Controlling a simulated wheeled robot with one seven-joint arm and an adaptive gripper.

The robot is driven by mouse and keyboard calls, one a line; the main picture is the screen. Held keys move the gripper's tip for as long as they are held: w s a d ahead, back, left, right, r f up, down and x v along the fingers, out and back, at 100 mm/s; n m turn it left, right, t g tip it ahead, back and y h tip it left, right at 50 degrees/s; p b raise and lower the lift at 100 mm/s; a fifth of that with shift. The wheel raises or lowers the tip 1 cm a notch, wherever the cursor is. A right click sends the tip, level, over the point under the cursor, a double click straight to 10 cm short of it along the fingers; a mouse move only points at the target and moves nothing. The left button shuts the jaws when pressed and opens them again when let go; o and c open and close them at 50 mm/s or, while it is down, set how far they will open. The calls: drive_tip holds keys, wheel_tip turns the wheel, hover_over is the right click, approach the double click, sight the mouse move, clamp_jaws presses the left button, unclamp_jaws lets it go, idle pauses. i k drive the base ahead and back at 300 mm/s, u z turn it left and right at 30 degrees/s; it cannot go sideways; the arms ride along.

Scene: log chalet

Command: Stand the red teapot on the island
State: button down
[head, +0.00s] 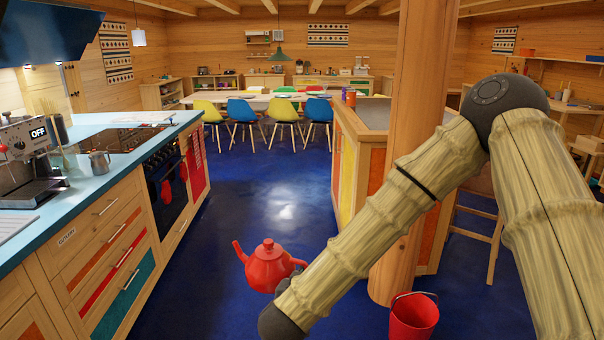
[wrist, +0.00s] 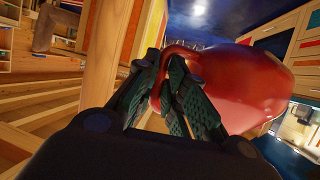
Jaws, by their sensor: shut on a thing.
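The red teapot (head: 268,268) hangs in the air over the blue floor in the head view, roughly upright with its spout to the left. In the wrist view its body (wrist: 235,85) fills the right middle. My gripper (wrist: 172,78) is shut on the teapot's handle, with dark green fingers on both sides of it. The island (head: 372,114), with a grey top and coloured panels, stands right of centre beyond the teapot, partly hidden by a wooden post and my arm.
The wooden post (head: 408,150) rises at the near side of the island. A red bucket (head: 413,318) stands on the floor by it, and a stool (head: 478,222) is at right. The blue-topped counter (head: 105,170) runs along the left. Open floor lies between.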

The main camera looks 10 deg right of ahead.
sight(375, 123)
drive_tip(key=i, duration=3.45)
drive_tip(key=z, duration=0.05)
